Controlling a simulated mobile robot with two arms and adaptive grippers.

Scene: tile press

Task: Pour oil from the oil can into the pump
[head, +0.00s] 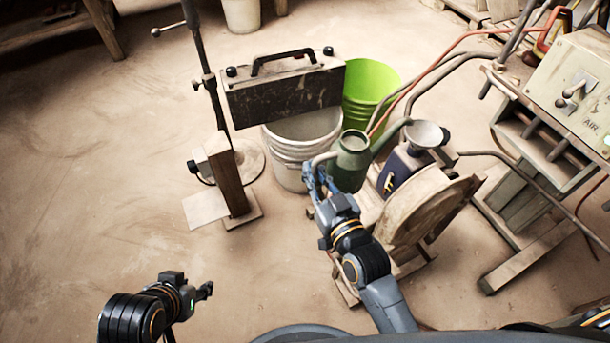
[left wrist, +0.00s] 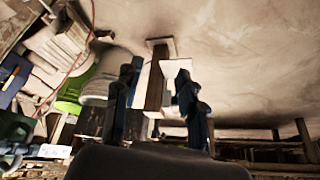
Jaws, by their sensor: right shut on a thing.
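The dark green oil can (head: 348,170) is held by its handle in my right gripper (head: 316,178), which is shut on it. The can looks close to upright, its spout (head: 388,137) rising right, the tip beside the funnel (head: 428,136) on the dark blue pump (head: 402,167). I cannot tell whether the tip is over the funnel, and no oil shows. The handle is partly hidden by the fingers. My left gripper (head: 207,290) is at lower left, away from the can; its fingers (left wrist: 158,74) stand apart and empty in the left wrist view.
A wooden wheel (head: 425,208) stands in front of the pump. A white bucket (head: 290,155), a lime green bucket (head: 370,85) and a dark case (head: 285,90) are behind the can. A press stand (head: 235,185) is left. A control panel (head: 575,85) is right. Left floor is clear.

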